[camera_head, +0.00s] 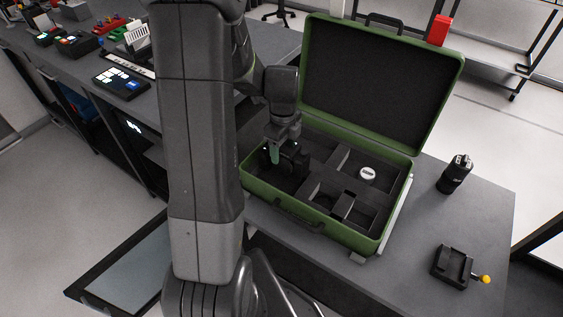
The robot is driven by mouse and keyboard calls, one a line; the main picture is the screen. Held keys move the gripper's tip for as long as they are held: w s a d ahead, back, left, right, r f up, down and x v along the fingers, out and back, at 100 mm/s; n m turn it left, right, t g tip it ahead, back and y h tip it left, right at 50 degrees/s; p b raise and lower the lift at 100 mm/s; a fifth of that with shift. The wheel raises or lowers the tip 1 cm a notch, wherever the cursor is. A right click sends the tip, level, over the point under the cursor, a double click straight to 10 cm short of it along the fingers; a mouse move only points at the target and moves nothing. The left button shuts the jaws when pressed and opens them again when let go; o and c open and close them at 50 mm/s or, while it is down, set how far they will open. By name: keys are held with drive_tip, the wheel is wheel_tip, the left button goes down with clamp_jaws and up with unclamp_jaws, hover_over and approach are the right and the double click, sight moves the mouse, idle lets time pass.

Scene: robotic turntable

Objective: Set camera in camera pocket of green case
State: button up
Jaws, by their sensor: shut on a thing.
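The green case (258,193) lies open on a grey table, its lid raised at the back. Its dark foam is divided into several pockets. My gripper (281,152) points down over the left part of the case and is shut on the black camera (292,160). The camera is at the left pocket, low and close to the foam. I cannot tell whether it touches the pocket floor. The far side of the camera and part of the pocket are hidden by my gripper and the dark shading.
A white round object (367,174) sits in a right pocket. A black cylinder (455,174) and a black device with a yellow knob (454,265) stand on the table to the right. A red object (438,30) is behind the lid. My arm column blocks the left.

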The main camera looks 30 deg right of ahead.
sight(283, 158)
drive_tip(key=shift+f, duration=2.45)
drive_tip(key=shift+f+b, duration=0.15)
drive_tip(key=shift+b, duration=0.2)
drive_tip(key=o, duration=1.6)
drive_tip(key=shift+o, duration=0.2)
wheel_tip(283, 158, up, 12)
drive_tip(key=shift+r+p, duration=0.15)
drive_tip(key=shift+p, duration=0.7)
